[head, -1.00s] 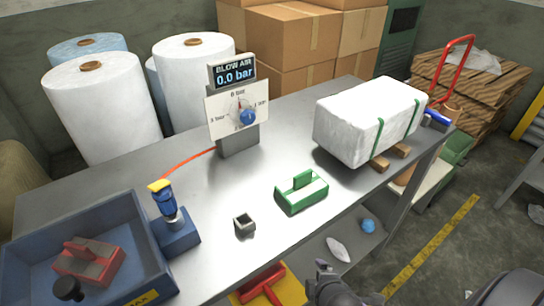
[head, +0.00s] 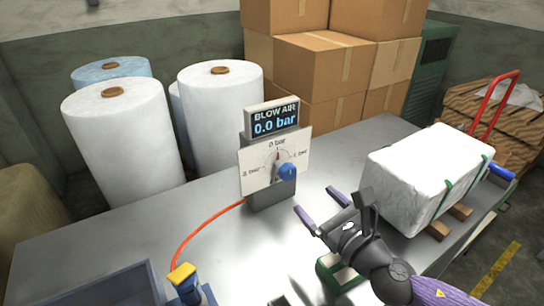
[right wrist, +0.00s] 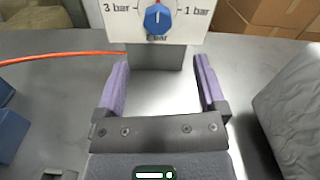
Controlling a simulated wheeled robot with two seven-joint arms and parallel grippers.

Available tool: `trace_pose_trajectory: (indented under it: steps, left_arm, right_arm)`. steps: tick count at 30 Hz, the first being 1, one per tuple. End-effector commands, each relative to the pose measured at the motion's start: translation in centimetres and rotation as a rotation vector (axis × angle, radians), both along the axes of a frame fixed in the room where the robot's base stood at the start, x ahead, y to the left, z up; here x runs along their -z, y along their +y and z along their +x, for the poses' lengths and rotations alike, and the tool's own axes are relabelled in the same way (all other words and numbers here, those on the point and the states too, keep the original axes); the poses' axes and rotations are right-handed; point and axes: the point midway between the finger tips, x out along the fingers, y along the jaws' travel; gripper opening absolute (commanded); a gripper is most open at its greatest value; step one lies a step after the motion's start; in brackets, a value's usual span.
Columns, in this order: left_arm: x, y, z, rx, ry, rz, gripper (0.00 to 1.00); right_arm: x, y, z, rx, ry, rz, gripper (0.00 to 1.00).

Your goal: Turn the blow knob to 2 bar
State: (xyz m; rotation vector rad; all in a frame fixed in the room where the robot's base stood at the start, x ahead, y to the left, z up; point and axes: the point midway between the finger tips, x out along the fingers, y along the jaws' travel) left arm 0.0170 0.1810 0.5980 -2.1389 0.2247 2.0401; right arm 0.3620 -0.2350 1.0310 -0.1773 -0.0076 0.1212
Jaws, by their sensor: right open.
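The blow knob (head: 287,171) is a blue round knob on a white dial plate (head: 258,172), marked 0 bar at the top and 1 bar at the right. The display (head: 275,121) above it reads BLOW AIR 0.0 bar. In the right wrist view the knob (right wrist: 157,18) shows at the top, its pointer upward, with 3 bar at its left; the lower label is partly hidden. My right gripper (head: 313,200) is open and empty, in front of and below the knob, apart from it. Its purple fingers also show in the wrist view (right wrist: 162,65). My left gripper is not in view.
A white wrapped block (head: 430,175) stands on the bench right of my gripper. A green tool (head: 335,272) lies partly hidden under my arm. An orange hose (head: 195,232) runs left from the dial stand. White rolls (head: 125,140) and boxes (head: 320,65) stand behind the bench.

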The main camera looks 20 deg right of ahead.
Motion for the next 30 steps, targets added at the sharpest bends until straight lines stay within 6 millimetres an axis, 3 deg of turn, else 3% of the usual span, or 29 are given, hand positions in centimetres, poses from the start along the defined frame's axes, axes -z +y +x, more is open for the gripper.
trace_pose_trajectory:
  steps: [7,21,30]
  left_arm:
    - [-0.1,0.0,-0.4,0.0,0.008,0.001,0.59]
    - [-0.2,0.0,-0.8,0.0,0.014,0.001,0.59]
    - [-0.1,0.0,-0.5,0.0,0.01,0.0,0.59]
  right_arm:
    - [-0.2,0.3,1.3,-0.02,-0.013,-0.051,0.9]
    - [-0.1,1.3,9.0,-0.016,-0.009,-0.046,0.9]
    - [-0.1,1.5,9.9,-0.018,-0.007,-0.046,0.9]
